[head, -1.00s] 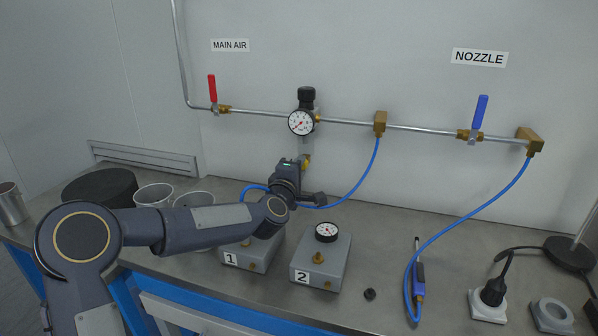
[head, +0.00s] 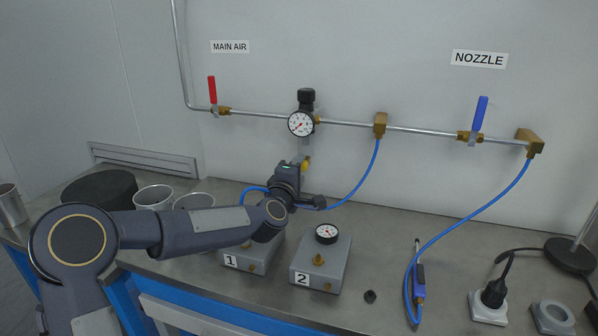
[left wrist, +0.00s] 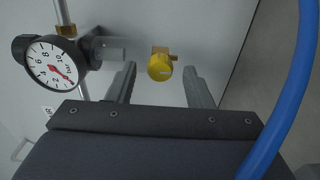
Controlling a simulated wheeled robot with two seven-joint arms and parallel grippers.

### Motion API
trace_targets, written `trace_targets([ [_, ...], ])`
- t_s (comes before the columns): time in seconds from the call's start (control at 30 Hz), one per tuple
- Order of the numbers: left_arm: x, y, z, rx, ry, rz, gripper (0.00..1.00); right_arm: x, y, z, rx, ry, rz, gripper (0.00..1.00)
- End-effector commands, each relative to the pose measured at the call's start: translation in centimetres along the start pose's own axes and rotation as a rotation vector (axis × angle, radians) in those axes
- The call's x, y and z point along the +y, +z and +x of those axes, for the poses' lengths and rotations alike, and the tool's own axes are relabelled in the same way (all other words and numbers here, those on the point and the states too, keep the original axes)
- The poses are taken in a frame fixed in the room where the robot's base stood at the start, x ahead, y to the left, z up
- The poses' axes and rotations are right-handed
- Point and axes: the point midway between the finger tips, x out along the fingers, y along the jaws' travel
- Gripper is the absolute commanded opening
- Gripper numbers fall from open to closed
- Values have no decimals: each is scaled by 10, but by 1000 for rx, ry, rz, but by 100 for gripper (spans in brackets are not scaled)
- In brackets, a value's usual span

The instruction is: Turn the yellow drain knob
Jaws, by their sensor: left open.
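The yellow drain knob (head: 306,164) hangs below the pressure gauge (head: 300,123) on the wall pipe. In the left wrist view the yellow drain knob (left wrist: 159,68) is round and sits between the two finger tips, with a visible gap on each side. My left gripper (left wrist: 159,76) is open and holds nothing. In the head view my left gripper (head: 299,165) is just below and left of the knob, and its fingers are largely hidden. My right gripper is in neither view.
A blue hose (head: 362,183) loops behind and beside my left wrist and crosses the right of the wrist view. Boxes labelled 1 (head: 231,260) and 2 (head: 335,262) stand below my forearm. Metal cups (head: 153,196) stand at the left.

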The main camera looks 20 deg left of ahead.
Motion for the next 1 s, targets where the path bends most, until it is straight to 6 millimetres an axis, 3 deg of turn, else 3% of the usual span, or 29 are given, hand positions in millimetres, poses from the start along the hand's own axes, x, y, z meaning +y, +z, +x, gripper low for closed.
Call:
trace_targets([
  [0.4,-1,-1,-64,2,1,3,47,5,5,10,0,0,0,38],
  [1.0,0,2,-75,-9,-6,18,47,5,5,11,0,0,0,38],
])
